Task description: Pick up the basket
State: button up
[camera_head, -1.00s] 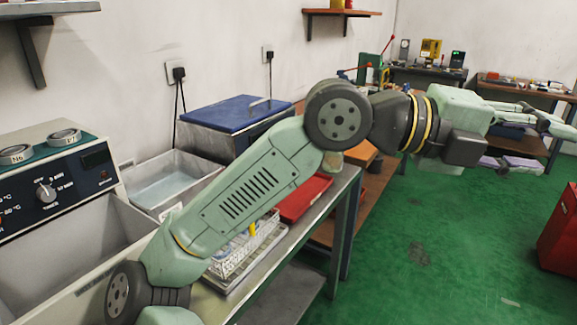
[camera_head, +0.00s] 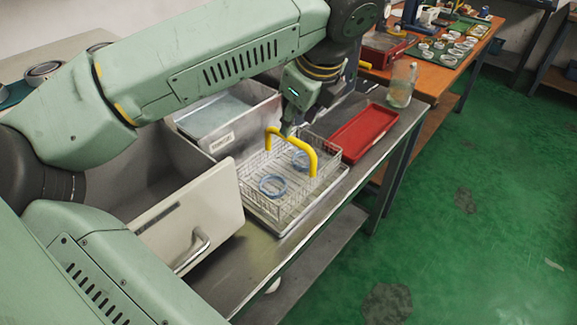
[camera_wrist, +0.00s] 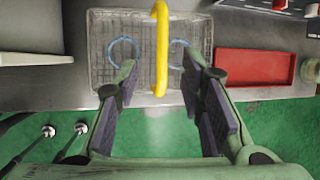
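The basket is a wire basket (camera_head: 262,197) with a yellow arched handle (camera_head: 312,160), standing on a tray on the metal bench. Two blue rings lie in it; one ring (camera_head: 273,186) shows plainly in the head view. In the wrist view the basket (camera_wrist: 103,70) lies ahead, with its yellow handle (camera_wrist: 162,50) running between the finger lines. My gripper (camera_wrist: 160,75) is open and empty, its fingers spread to either side of the handle. In the head view my wrist is above and behind the basket, and the fingers are mostly hidden.
A red tray (camera_head: 362,133) lies right of the basket. An open basin with a white front panel (camera_head: 190,225) and metal handle stands to the left. A glass bottle (camera_head: 402,85) stands near the bench's far end. Green floor (camera_head: 470,220) is clear on the right.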

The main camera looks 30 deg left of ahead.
aim_at(289, 138)
jog(key=x, duration=0.8)
jog(key=shift+w+a+f, duration=0.15)
jog(key=shift+w+f, duration=0.05)
jog(key=shift+f, duration=0.05)
jog(key=shift+c, duration=0.2)
grip_shut()
dwell(0.6)
